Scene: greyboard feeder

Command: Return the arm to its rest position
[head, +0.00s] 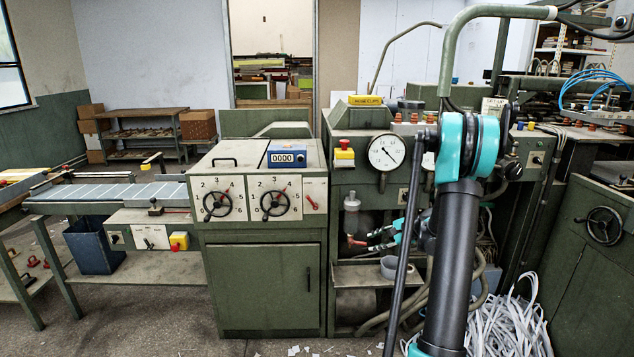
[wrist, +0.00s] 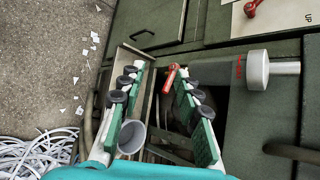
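My black and teal arm (head: 455,250) rises at the right of centre in the head view, in front of the machine. My gripper (head: 368,240) is low beside the machine's open bay, its fingers pointing left. In the wrist view my gripper (wrist: 154,66) has its two green-padded fingers apart, with nothing held. A red handle (wrist: 170,77) shows close to the right fingertip; it also shows in the head view (head: 355,242). Whether the finger touches it I cannot tell.
A grey cup (head: 389,267) stands on a small shelf (head: 360,276) below my gripper. A pale bottle-like cylinder (head: 351,215) is just above the red handle. Hoses and a heap of white paper strips (head: 515,320) lie at right. The floor at front left is mostly clear.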

